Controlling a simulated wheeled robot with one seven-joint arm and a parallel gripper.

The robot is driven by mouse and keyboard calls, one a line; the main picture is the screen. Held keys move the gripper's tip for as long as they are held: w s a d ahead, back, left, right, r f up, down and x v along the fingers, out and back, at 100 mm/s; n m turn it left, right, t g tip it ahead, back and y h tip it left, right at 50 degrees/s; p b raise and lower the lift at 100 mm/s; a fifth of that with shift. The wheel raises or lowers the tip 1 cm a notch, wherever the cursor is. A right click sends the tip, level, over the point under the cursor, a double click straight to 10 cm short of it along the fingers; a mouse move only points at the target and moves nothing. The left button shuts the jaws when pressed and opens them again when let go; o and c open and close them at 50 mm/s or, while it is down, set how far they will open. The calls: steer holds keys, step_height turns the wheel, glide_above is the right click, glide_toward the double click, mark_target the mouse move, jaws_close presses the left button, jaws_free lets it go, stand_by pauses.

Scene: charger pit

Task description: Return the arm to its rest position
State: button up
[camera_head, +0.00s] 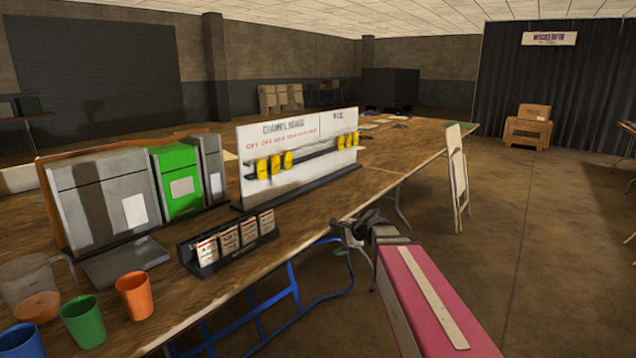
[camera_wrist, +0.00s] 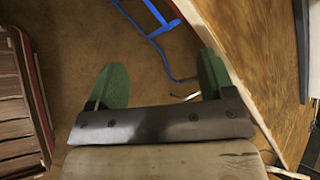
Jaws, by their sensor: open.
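My gripper (camera_wrist: 162,82) shows in the wrist view with its two green fingers spread wide. Nothing is between them; brown floor shows in the gap. In the head view the end of my arm, a dark and grey shape (camera_head: 370,228), is beside the right edge of the long wooden table (camera_head: 330,215). Its fingers cannot be made out clearly there. The table surface also shows at the right of the wrist view (camera_wrist: 250,50), close to the right finger.
A pink box-like shape with a beige strip (camera_head: 430,300) is at the lower right. The table carries a white board with yellow items (camera_head: 290,150), a card rack (camera_head: 230,245), grey and green boxes (camera_head: 180,180) and several cups (camera_head: 135,295). A folding chair (camera_head: 458,175) stands beyond. Floor is open at right.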

steer(key=s+d+f+n+g+h, duration=0.2)
steer(key=s+d+f+n+h, duration=0.2)
steer(key=s+d+f+n, duration=0.2)
steer(key=s+d+f+n+g+h, duration=0.3)
steer(key=s+d+f+n, duration=0.3)
steer(key=s+f, duration=0.4)
steer(key=shift+s+f+n+g+h, duration=0.25)
steer(key=shift+s+n+g+h, duration=0.05)
steer(key=shift+s+n+h, duration=0.45)
steer(key=shift+w, duration=0.2)
